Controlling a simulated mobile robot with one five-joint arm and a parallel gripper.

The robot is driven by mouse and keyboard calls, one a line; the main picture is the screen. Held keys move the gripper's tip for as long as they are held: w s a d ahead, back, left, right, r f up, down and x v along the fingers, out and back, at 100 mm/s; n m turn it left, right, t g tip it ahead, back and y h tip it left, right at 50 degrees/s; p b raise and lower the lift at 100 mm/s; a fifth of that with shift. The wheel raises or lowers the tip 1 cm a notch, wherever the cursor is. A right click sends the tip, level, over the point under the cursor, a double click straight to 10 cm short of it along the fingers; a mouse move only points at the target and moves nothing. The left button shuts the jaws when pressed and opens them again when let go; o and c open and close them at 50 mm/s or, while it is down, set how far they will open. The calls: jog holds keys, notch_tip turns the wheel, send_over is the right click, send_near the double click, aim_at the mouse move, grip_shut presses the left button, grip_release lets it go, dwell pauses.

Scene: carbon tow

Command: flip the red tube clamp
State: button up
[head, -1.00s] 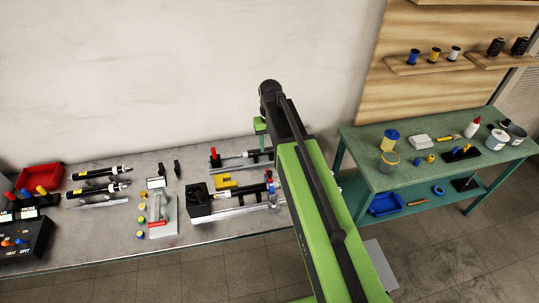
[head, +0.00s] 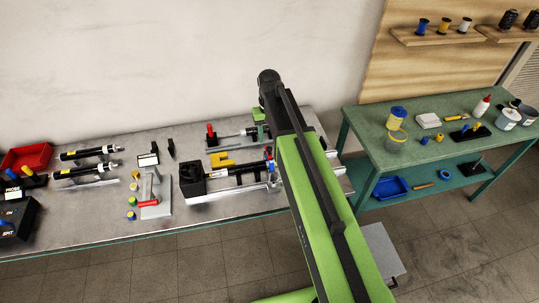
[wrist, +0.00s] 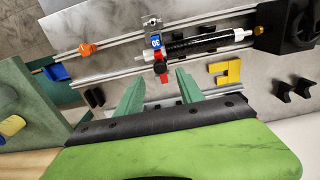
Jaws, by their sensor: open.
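The red tube clamp (wrist: 161,70) shows in the wrist view as a small red lever beside a blue-marked block (wrist: 155,42), at the end of a black tube (wrist: 195,45). In the head view the red clamp (head: 269,153) is a small spot just left of my arm. My gripper (wrist: 159,78) is open, with its two green fingers pointing toward the clamp. The clamp appears between the fingertips in the wrist view; I cannot tell how far beyond them it lies. In the head view my arm hides most of the gripper.
A black block (head: 191,180) holds the tube's other end. A yellow U-shaped piece (head: 222,160) lies beside the tube. A toggle clamp with a red handle (head: 148,203) stands to the left. A green bench (head: 375,128) with bottles and tubs stands right of my arm.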

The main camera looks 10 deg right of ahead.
aim_at(269, 148)
notch_tip(269, 148, down, 6)
jog(key=b, duration=0.4)
jog(key=shift+r, duration=0.1)
grip_shut()
dwell(1.1)
